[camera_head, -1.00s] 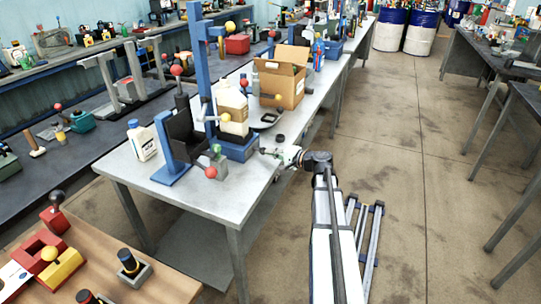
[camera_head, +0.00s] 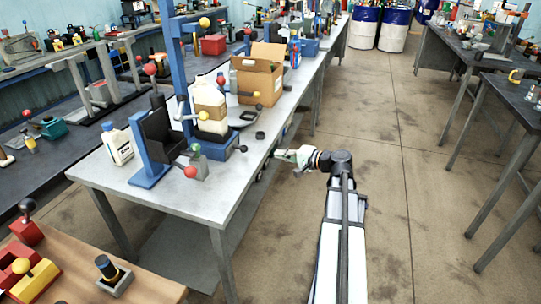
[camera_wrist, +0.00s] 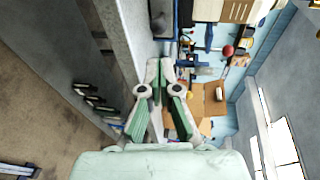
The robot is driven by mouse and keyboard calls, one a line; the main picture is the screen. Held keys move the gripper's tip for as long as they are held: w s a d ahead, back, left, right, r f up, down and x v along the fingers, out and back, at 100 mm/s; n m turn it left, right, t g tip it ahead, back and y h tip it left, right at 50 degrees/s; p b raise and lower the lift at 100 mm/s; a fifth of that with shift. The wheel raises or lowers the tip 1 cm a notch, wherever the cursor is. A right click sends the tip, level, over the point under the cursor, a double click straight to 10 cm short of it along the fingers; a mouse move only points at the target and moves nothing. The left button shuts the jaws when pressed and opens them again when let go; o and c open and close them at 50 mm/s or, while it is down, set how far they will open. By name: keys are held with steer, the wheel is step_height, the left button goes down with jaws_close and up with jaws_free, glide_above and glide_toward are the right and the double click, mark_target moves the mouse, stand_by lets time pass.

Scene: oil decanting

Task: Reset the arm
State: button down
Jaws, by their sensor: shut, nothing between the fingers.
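My gripper (camera_head: 280,154) is at the end of my arm, just right of the workbench's right edge in the head view, above the floor and apart from the things on the bench. In the wrist view my gripper (camera_wrist: 161,66) shows its green-padded fingers drawn together at the tips with nothing between them. The metal workbench (camera_head: 205,205) is to its left. A large white jug with a tan label (camera_head: 210,105) stands in a blue stand (camera_head: 183,75) on it. A smaller white bottle (camera_head: 117,145) stands at the bench's left.
An open cardboard box (camera_head: 257,82) and a small black ring-shaped part (camera_head: 260,135) are on the bench. A wooden table (camera_head: 150,284) is at lower left, dark tables (camera_head: 510,100) at right. The floor aisle (camera_head: 400,190) is clear.

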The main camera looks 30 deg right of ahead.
steer(key=s+a+f+n+g+h, duration=0.1)
steer(key=s+a+f+g, duration=0.35)
steer(key=f, duration=0.65)
steer(key=s+a+f+n+g+h, duration=0.1)
steer(key=s+a+f+n+g, duration=0.15)
steer(key=s+a+f, duration=0.65)
steer(key=s+a+f+n+g+h, duration=0.15)
steer(key=f+g, duration=0.35)
steer(key=f, duration=0.9)
steer(key=s+a+f+n+g+h, duration=0.1)
steer(key=s+a+f, duration=0.4)
steer(key=s, duration=0.5)
steer(key=s+a+f+n+g+h+p, duration=0.1)
steer(key=s+a+f+n+g, duration=0.2)
steer(key=s, duration=0.6)
steer(key=s+a+f+n+g+h, duration=0.2)
steer(key=s+a+f+n+g, duration=0.1)
steer(key=s+a+f, duration=0.4)
steer(key=s+g, duration=0.1)
steer(key=s, duration=0.2)
steer(key=shift+s+a+f+g, duration=0.25)
steer(key=shift+s+a+g, duration=0.05)
steer(key=shift+s, duration=0.05)
